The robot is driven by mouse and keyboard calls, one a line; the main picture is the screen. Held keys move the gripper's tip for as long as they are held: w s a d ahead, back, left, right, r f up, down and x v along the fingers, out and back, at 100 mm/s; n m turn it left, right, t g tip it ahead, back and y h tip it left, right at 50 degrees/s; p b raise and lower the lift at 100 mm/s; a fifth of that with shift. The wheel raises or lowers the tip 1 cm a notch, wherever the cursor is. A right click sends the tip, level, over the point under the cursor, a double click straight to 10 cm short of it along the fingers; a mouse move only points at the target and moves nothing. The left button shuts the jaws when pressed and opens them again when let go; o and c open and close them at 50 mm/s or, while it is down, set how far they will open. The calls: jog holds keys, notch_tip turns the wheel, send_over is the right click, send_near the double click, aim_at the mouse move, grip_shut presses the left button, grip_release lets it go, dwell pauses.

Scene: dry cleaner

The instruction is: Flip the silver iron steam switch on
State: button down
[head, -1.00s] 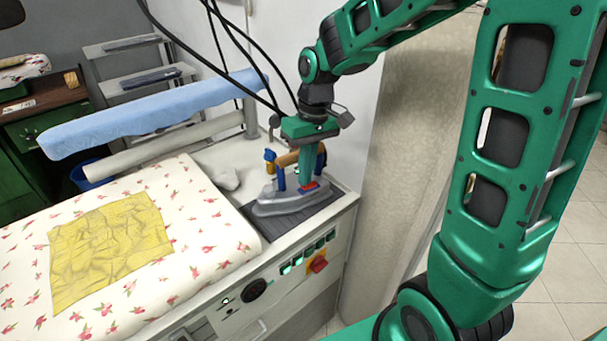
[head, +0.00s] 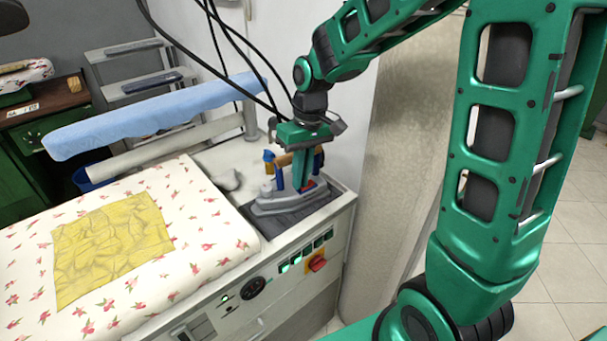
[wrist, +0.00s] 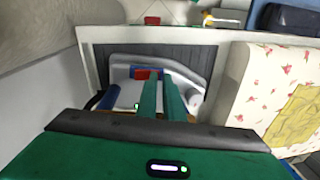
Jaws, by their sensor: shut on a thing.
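The silver iron (head: 285,204) sits flat on a dark grey rest pad (head: 312,213) at the right end of the white ironing station, with blue posts and a tan handle (head: 284,159) on top. My gripper (head: 303,180) points down over the iron's right part, beside the handle. In the wrist view, its two green fingers (wrist: 161,112) are close together at the red switch (wrist: 146,74) on the iron. They look shut on this switch, though the fingers hide part of it and its exact position is hard to read. The iron's silver body (wrist: 190,74) shows around them.
The padded floral board (head: 215,225) with a yellow cloth (head: 112,247) lies left of the iron. A light blue padded arm (head: 150,118) is behind it. Black hoses (head: 222,45) hang near my arm. A red knob (head: 317,263) is on the station's front. The wall stands close behind.

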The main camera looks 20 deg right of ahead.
aim_at(296, 193)
jog(key=shift+s+f, duration=0.35)
jog(key=shift+f, duration=0.1)
jog(key=shift+w+d, duration=0.2)
jog(key=shift+d, duration=0.3)
jog(key=shift+w+r, duration=0.25)
jog(key=shift+r, duration=0.1)
notch_tip(296, 193, up, 14)
jog(key=a, duration=0.2)
jog(key=s+d+f+m, duration=0.4)
jog(key=s+d, duration=0.5)
jog(key=s, duration=0.3)
jog(key=s+d+f+m+h, duration=0.1)
jog(key=s+d+f+m, duration=0.3)
jog(key=s+d, duration=0.6)
jog(key=shift+s+f+m, duration=0.3)
jog(key=shift+s+f, duration=0.25)
jog(key=shift+s, duration=0.45)
